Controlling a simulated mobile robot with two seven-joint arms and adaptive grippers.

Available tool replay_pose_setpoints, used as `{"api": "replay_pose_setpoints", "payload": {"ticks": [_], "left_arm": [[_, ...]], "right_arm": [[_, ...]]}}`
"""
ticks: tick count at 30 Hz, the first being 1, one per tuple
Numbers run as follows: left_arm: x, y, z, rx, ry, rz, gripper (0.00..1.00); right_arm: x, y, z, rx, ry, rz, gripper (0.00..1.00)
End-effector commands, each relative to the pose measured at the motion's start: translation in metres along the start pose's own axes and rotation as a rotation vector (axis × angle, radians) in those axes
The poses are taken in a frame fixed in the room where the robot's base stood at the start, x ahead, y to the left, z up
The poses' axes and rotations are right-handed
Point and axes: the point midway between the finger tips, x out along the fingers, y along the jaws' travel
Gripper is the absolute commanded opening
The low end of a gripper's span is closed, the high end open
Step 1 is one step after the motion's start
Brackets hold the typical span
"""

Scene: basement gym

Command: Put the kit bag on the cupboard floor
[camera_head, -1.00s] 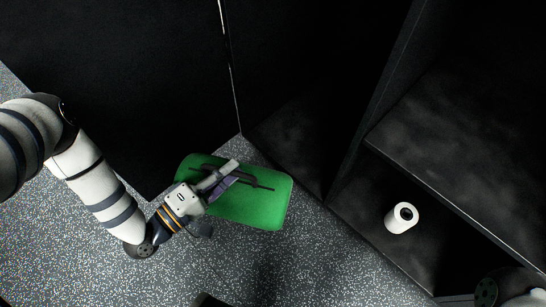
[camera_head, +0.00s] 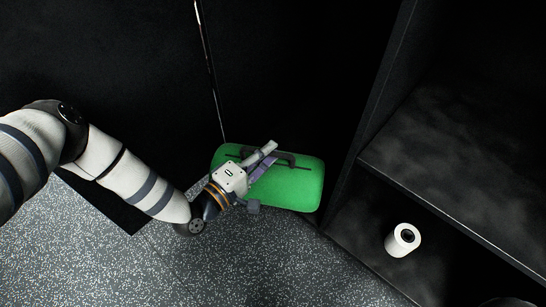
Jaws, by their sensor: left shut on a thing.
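The kit bag (camera_head: 297,184) is a green, rounded box shape with a dark handle on top. My left gripper (camera_head: 266,160) is shut on the bag's handle, over the left part of the bag. The bag is at the front of a dark cupboard opening (camera_head: 300,90); whether it touches the floor there I cannot tell. The cupboard floor under and behind the bag is mostly hidden by the bag and dark shadow. My right gripper is not visible.
A white roll (camera_head: 402,240) stands on the low level of a dark shelf unit (camera_head: 450,170) at the right. A dark upright panel edge (camera_head: 385,95) separates it from the cupboard opening. A dark door or panel (camera_head: 110,70) stands at the left. Speckled floor (camera_head: 270,265) is clear in front.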

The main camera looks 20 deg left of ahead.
Motion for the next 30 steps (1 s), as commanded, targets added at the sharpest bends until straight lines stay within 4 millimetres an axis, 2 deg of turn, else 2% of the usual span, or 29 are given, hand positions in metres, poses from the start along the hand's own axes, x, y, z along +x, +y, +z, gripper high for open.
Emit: {"api": "replay_pose_setpoints", "payload": {"ticks": [11,22,30], "left_arm": [[0.019,0.001,0.0,0.0,0.0,0.004,0.0],[0.02,-0.032,0.001,0.0,0.001,0.002,0.0],[0.02,-0.033,0.0,0.0,0.0,0.004,0.0]], "right_arm": [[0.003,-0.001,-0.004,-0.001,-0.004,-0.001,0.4],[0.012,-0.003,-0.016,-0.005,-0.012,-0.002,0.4],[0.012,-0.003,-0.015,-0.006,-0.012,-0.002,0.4]]}}
